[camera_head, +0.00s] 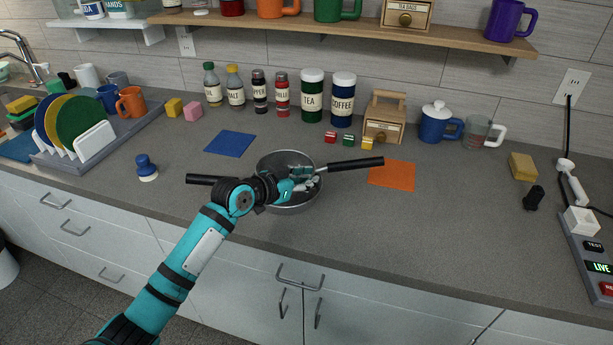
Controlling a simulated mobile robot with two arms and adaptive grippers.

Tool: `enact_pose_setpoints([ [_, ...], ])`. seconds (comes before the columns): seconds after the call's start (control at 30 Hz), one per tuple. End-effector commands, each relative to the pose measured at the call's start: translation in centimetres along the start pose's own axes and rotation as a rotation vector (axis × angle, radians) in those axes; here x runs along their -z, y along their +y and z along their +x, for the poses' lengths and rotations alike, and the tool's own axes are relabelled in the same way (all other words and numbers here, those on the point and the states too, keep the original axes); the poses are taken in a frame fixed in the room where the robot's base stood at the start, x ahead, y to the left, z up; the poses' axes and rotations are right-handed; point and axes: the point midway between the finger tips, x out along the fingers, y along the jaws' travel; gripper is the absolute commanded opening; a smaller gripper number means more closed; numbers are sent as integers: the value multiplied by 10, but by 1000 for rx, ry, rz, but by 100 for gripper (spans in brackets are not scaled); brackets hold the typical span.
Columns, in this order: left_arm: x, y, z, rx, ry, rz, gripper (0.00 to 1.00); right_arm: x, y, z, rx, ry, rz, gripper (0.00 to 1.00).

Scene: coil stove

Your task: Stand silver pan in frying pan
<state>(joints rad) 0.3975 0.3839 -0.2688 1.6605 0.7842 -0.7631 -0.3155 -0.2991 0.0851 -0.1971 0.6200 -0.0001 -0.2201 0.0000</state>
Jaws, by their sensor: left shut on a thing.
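A round silver pan (284,163) shows at the middle of the counter, with its inside partly hidden by my left gripper and wrist. A black handle points left, seemingly from the frying pan (203,179), and another black handle points right. The two pans overlap so closely that I cannot tell their rims apart or whether one is fully inside the other. My left gripper (314,179) is shut at the right side of the pans, by the root of the right-hand handle, seemingly on the silver pan. My right gripper is not in view.
A blue mat (230,143) lies left of the pans and an orange mat (391,175) right. A blue-topped stamp-like object (146,167) stands at the left. Small blocks, jars and a wooden box (385,118) stand behind. The counter's front edge is close below the pans.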

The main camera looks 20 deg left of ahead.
Motion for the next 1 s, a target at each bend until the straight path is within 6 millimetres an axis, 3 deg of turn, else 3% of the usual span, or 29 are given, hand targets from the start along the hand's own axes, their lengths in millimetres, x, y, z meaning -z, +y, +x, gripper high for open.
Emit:
enact_pose_setpoints([
  [0.47, -4, -1, 2, 2, 10, 3, 0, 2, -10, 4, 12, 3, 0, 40],
  [0.5, -6, 0, 2, 1, 3, 1, 17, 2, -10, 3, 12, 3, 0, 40],
  [0.67, -6, 0, 2, 0, 3, 1, 38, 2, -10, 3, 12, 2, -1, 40],
  [1.0, 0, 0, 0, 0, 4, 1, 38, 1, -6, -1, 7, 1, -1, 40],
])
